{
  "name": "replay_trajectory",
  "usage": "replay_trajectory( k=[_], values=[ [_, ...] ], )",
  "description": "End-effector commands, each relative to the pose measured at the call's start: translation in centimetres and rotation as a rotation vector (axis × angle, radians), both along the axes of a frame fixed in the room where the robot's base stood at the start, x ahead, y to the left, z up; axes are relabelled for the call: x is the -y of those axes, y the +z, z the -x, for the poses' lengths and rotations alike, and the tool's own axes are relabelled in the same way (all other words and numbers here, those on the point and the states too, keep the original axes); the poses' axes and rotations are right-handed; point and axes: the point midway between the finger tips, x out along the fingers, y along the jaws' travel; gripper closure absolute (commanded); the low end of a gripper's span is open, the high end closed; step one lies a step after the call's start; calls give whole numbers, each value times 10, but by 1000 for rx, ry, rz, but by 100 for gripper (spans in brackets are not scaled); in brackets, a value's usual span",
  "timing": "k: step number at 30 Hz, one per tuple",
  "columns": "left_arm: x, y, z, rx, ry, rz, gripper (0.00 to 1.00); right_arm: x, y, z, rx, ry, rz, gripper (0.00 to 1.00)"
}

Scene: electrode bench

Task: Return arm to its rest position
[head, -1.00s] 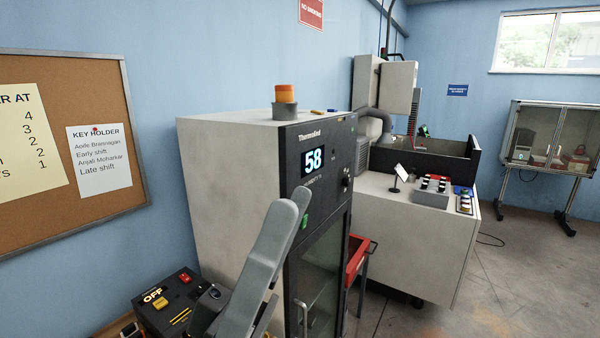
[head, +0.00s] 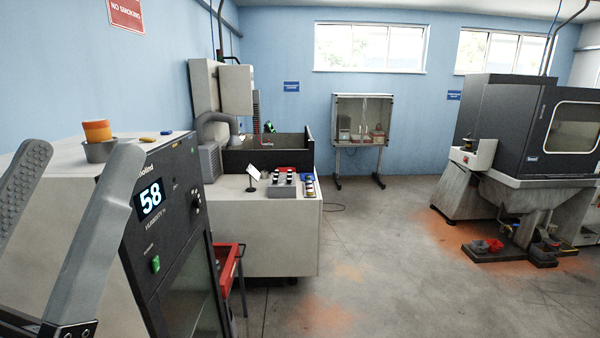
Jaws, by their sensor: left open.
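My left gripper (head: 72,205) is large in the lower left of the head view. Its two grey fingers stand upright and well apart, with nothing between them. It is in front of the humidity cabinet (head: 185,258), hiding part of the cabinet's light side and front edge. The cabinet's display (head: 150,200) reads 58, with a green button below it. My right gripper is not in view.
A red cart (head: 228,262) is beside the cabinet. Behind are a machine bench (head: 290,245), a glass-fronted cabinet (head: 361,135) and a dark machine (head: 515,130) at right. The middle floor is open.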

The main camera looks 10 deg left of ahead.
Motion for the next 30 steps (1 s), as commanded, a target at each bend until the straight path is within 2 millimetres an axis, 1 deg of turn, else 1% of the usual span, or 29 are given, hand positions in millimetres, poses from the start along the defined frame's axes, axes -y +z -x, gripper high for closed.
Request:
replay_trajectory(
  k=[1,2,3,5,6,9,10,12,14,19,30],
  values=[
    [0,55,0,1,0,0,5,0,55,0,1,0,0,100],
    [0,71,0,1,0,0,5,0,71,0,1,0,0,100],
    [0,91,0,1,0,0,5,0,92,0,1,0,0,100],
    [0,122,0,1,-1,1,5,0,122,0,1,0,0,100],
    [0,142,0,1,-1,1,5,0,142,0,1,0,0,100],
    [0,183,0,1,-1,1,5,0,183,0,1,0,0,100],
    [0,192,0,1,-1,1,5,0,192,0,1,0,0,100],
    [0,204,0,1,-1,1,5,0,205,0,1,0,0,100],
    [0,208,0,1,-1,1,5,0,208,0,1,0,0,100],
    [0,202,0,0,-1,1,5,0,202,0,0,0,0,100],
    [0,202,0,0,-1,1,5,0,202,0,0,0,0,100]
  ],
)
